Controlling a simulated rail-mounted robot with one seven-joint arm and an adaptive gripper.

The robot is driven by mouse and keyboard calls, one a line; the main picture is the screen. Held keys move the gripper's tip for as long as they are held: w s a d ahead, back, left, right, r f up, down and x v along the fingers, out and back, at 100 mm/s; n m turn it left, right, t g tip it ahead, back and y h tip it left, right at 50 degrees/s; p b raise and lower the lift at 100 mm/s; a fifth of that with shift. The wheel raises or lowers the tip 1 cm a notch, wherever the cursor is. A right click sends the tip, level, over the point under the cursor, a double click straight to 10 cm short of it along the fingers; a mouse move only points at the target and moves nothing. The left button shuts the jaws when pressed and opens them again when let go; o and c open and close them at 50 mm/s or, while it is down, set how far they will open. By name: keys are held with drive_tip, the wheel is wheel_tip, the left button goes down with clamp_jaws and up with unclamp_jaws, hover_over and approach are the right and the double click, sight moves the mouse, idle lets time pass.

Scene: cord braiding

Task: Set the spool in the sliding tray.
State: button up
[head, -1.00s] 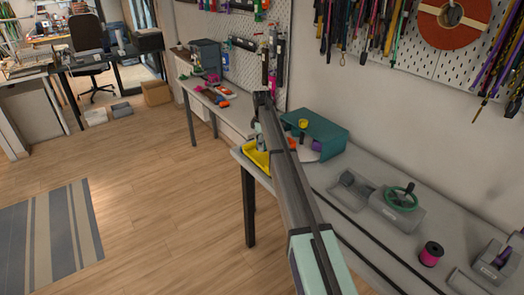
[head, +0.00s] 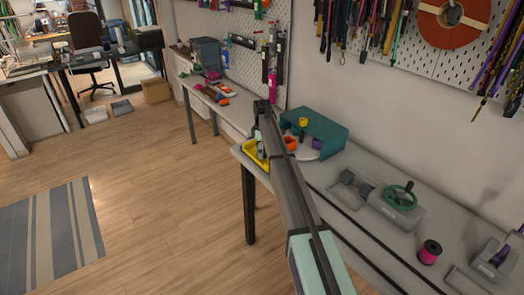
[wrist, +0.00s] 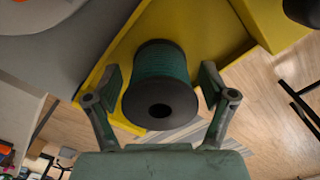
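The spool (wrist: 160,88) has dark flanges and teal-green cord. I cannot tell whether the spool touches the tray floor. In the head view the yellow tray (head: 250,151) is at the near left end of the bench, with my gripper (head: 261,147) low over it and partly hidden by my arm.
A teal box-like housing (head: 327,134) stands right of the tray, with orange and purple items beside it. A grey fixture with a green wheel (head: 400,196) and a magenta spool (head: 430,252) are farther right. Open floor lies left of the bench.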

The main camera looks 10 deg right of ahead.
drive_tip(key=shift+r, duration=0.1)
wheel_tip(320, 180, up, 12)
drive_tip(key=shift+r+b, duration=0.1)
drive_tip(key=shift+b, duration=0.95)
